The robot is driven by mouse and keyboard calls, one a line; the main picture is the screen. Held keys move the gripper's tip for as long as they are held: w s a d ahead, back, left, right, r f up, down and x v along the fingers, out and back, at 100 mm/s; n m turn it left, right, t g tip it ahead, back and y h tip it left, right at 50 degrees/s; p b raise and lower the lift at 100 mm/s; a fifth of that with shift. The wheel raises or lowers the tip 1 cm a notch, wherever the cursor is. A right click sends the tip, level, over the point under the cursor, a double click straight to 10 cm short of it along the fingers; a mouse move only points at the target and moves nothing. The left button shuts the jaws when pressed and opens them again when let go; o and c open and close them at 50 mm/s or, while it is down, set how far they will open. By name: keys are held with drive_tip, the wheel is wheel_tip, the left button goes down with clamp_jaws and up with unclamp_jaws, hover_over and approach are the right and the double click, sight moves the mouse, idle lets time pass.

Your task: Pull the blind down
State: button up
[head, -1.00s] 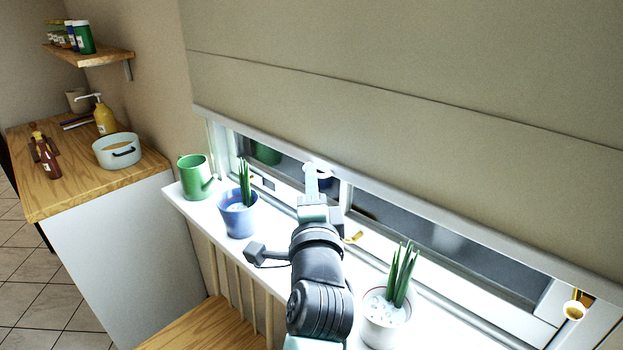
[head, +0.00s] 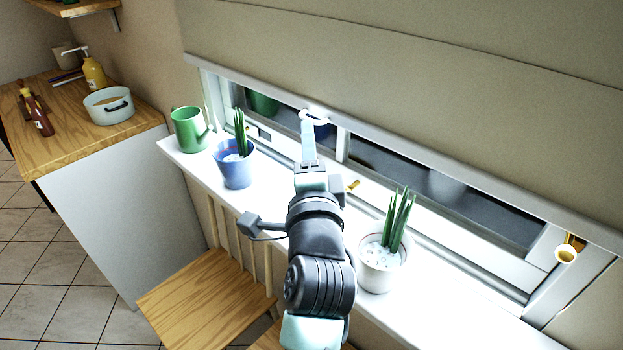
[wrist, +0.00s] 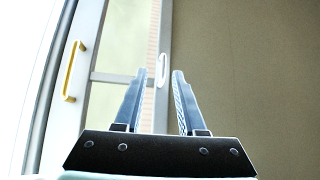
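The blind (head: 420,90) is a large beige-grey sheet over the upper window, and it also shows in the wrist view (wrist: 245,75). Its pale bottom bar (head: 400,157) hangs above the sill, leaving a strip of window uncovered. A white pull ring (head: 313,117) hangs at the bar, left of the middle.
Brass window handles (head: 353,186) (head: 567,254) are on the frame. A wooden chair (head: 205,295) and a counter (head: 90,150) are at left.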

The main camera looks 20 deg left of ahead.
drive_tip(key=b+v, duration=0.1)
drive_tip(key=v, duration=0.8)
drive_tip(key=shift+f, duration=0.15)
drive_tip(key=s+d+r+n+t+h+p, duration=0.1)
drive_tip(key=s+d+r+n+t+h, duration=0.1)
drive_tip(key=r, duration=1)
drive_tip(key=s+d+r+n+t+h+p, duration=0.2)
drive_tip(key=d+r+n, duration=0.4)
drive_tip(key=r, duration=0.6)
drive_tip(key=s+d+r+n+t+h+p, duration=0.2)
drive_tip(key=s+d+r+n+t+h, duration=0.1)
drive_tip(key=r, duration=0.9)
drive_tip(key=s+d+n+t, duration=0.1)
drive_tip(key=s+d+t, duration=0.1)
drive_tip(key=t, duration=0.1)
drive_tip(key=shift+s+r, duration=0.15)
drive_tip(key=shift+r, duration=0.05)
